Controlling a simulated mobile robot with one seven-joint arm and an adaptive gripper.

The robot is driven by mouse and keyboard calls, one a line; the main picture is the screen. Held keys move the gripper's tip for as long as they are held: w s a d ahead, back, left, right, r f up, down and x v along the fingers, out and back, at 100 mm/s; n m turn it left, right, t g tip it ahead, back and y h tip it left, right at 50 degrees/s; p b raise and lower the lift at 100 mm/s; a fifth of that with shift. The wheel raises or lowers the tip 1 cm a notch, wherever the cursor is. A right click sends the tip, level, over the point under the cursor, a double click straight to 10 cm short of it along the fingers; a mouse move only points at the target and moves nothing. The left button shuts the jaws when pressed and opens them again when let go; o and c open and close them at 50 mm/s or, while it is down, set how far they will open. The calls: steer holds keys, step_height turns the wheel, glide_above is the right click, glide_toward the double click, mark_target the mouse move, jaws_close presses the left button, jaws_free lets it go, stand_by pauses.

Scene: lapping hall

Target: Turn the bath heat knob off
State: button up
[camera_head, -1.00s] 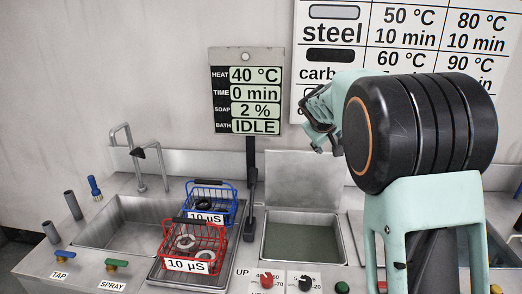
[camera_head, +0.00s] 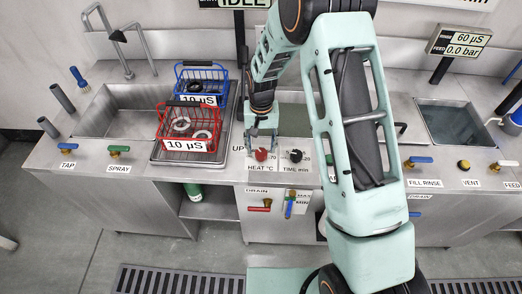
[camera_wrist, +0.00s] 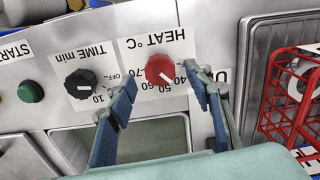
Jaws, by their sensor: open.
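The red heat knob (camera_head: 261,155) sits on the white HEAT °C plate at the front of the bath. In the wrist view, which shows the labels upside down, the red knob (camera_wrist: 159,69) has a white pointer mark toward the 40 to 50 side of its scale. My gripper (camera_head: 262,133) is just above and behind the knob in the head view. In the wrist view its open blue-padded fingers (camera_wrist: 160,77) lie on either side of the knob, with nothing held. Contact with the knob cannot be told.
The black TIME knob (camera_head: 295,156) is right beside the heat knob. A red basket (camera_head: 190,145) and a blue basket (camera_head: 203,72) stand to the left. A green START button (camera_wrist: 31,93) shows in the wrist view. Drain levers are below the panel.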

mark_target(261, 152)
steer(key=shift+f, duration=1.95)
steer(key=c, duration=1.2)
steer(key=shift+o, duration=0.2)
steer(key=shift+f+n+b, duration=0.1)
steer(key=shift+n+b, duration=0.2)
steer(key=shift+n, duration=0.1)
steer(key=n+b, duration=0.2)
steer(key=shift+n, duration=0.4)
steer(key=shift+n+b, duration=1.25)
steer(key=shift+n, duration=0.95)
steer(key=o, duration=1.2)
steer(key=shift+c, duration=0.2)
